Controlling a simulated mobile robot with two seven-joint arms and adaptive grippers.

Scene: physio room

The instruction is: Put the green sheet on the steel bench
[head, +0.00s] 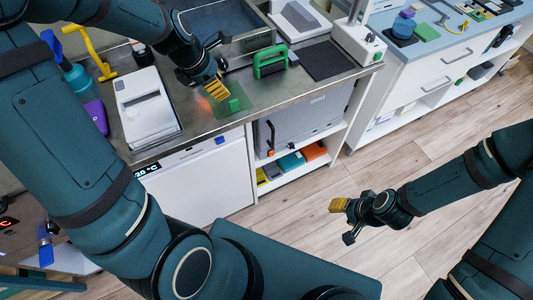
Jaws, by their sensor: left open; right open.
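A green sheet (240,104) lies flat on the steel bench (198,133), near its front edge. My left gripper (217,84) is open just above and to the left of the sheet, pointing down at it. Its yellow fingertips overlap the sheet's left edge in the picture. I cannot tell whether they touch it. My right gripper (342,221) is open and empty, out over the floor to the right of the bench.
A white device (149,108) stands left of the sheet. A green block-like holder (271,62), a dark mat (327,60) and a sink (222,22) are on the bench too. Below are a white cabinet (205,182) and an open shelf. The floor (400,165) is clear.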

